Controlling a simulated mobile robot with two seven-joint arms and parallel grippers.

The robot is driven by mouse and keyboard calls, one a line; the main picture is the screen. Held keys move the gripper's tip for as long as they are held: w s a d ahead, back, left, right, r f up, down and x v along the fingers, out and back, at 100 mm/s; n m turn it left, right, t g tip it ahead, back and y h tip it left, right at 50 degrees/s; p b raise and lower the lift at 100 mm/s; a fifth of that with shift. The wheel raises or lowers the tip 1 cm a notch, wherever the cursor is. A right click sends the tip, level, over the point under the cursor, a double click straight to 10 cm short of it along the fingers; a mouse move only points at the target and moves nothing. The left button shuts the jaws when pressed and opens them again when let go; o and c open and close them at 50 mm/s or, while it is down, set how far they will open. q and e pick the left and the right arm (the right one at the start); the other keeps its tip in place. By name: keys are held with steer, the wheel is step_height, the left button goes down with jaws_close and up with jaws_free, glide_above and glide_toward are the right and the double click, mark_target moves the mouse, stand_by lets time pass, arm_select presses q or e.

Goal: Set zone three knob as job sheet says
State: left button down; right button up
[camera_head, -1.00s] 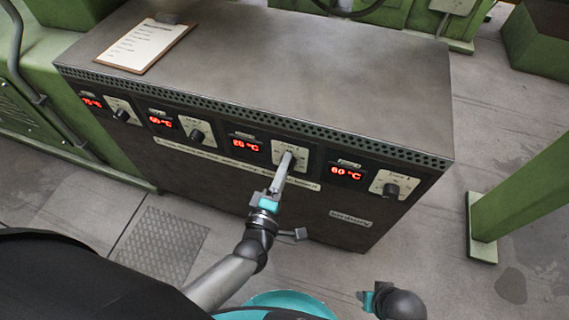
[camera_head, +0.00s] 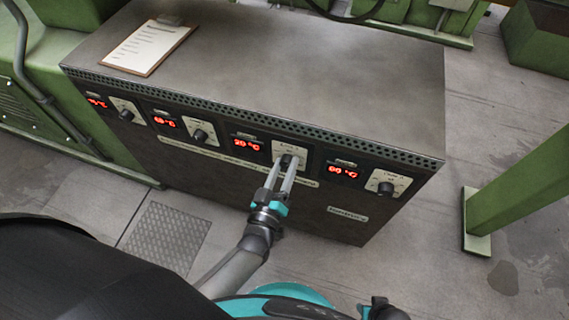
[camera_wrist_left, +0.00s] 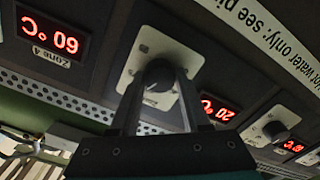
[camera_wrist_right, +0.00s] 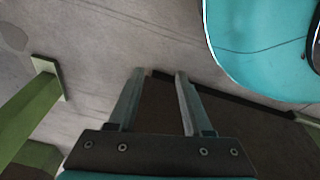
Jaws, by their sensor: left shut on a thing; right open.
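The dark cabinet (camera_head: 300,85) has a row of zone units on its front, each with a red display and a knob. The third unit from the left has a display (camera_head: 247,144) reading 20 °C and a pale dial plate (camera_head: 301,153). My left gripper (camera_head: 287,162) is shut on that unit's dark knob (camera_wrist_left: 158,76), one finger on each side. My right gripper (camera_wrist_right: 158,74) is open and empty, over the floor.
The Zone 4 display (camera_wrist_left: 54,38) reads 60 °C; its knob (camera_head: 386,188) is right of my left gripper. The second unit's knob (camera_head: 199,135) is to the left. A green post (camera_head: 515,190) stands at the right. The floor between post and cabinet is clear.

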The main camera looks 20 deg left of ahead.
arm_select(q)
steer(key=m, duration=0.3)
steer(key=shift+r+m+p, duration=0.1)
steer(key=shift+m+p, duration=0.2)
steer(key=shift+m, duration=1.3)
arm_select(e)
steer(key=shift+s+d+f, duration=0.55)
steer(key=shift+s+d, duration=0.1)
steer(key=shift+s, duration=0.15)
steer(key=shift+s+f, duration=0.1)
steer(key=shift+s, duration=0.1)
arm_select(q)
steer(key=shift+c, duration=1.9)
jaws_free()
arm_select(e)
steer(key=shift+w, duration=0.1)
